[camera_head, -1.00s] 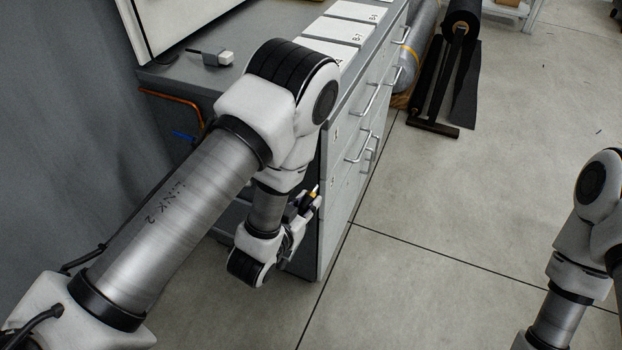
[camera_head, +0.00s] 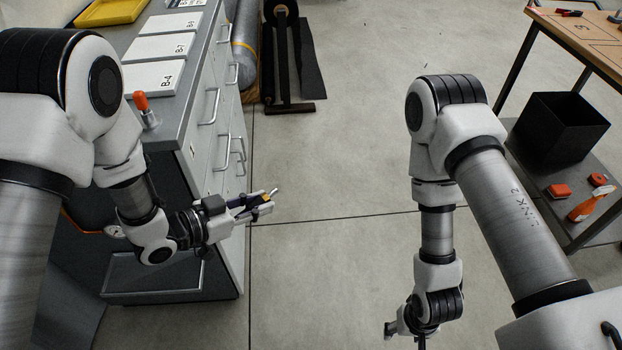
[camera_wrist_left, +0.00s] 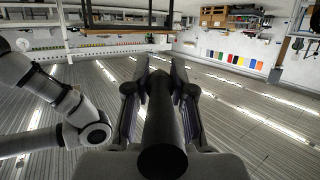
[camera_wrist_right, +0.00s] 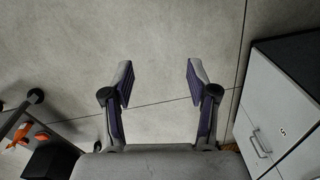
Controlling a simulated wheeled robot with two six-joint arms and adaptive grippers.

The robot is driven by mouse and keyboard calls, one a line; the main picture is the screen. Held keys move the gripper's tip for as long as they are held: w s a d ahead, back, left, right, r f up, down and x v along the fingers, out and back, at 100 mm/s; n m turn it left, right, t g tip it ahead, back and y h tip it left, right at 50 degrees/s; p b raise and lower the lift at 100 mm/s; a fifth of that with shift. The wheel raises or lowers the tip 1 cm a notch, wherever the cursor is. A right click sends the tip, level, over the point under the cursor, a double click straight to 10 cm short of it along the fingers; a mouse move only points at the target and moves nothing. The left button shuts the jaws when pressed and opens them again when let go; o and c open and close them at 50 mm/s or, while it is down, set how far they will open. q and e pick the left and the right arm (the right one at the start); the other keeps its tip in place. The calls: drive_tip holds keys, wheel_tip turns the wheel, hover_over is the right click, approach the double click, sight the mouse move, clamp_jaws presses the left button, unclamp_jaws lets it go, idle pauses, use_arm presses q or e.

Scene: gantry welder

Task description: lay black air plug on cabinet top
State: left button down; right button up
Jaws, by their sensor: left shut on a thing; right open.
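My left gripper (camera_head: 258,204) is shut on a slim dark piece, the black air plug (camera_wrist_left: 163,130), which shows as a black cylinder between the fingers in the left wrist view. In the head view a yellowish part and a pale metal tip stick out at the fingertips. The gripper is below the level of the cabinet top (camera_head: 176,118), near the cabinet's front corner, pointing right. My right gripper (camera_wrist_right: 160,82) is open and empty over bare floor; in the head view it is low at the bottom edge (camera_head: 390,328).
White labelled panels (camera_head: 155,77), an orange-capped fitting (camera_head: 142,103) and a yellow tray (camera_head: 110,11) are on the cabinet top. Drawer handles (camera_head: 211,107) protrude from its front. A black bin (camera_head: 560,130) stands on a table's lower shelf at right. The middle floor is clear.

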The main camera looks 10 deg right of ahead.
drive_tip(key=w+a+m+t+y, duration=0.1)
drive_tip(key=w+a+m+y, duration=0.3)
drive_tip(key=w+a+m, duration=0.15)
drive_tip(key=n+t+y, duration=0.2)
drive_tip(key=n+y, duration=0.1)
drive_tip(key=y, duration=0.4)
approach(274, 192)
drive_tip(key=x, duration=1)
drive_tip(key=shift+a, duration=0.15)
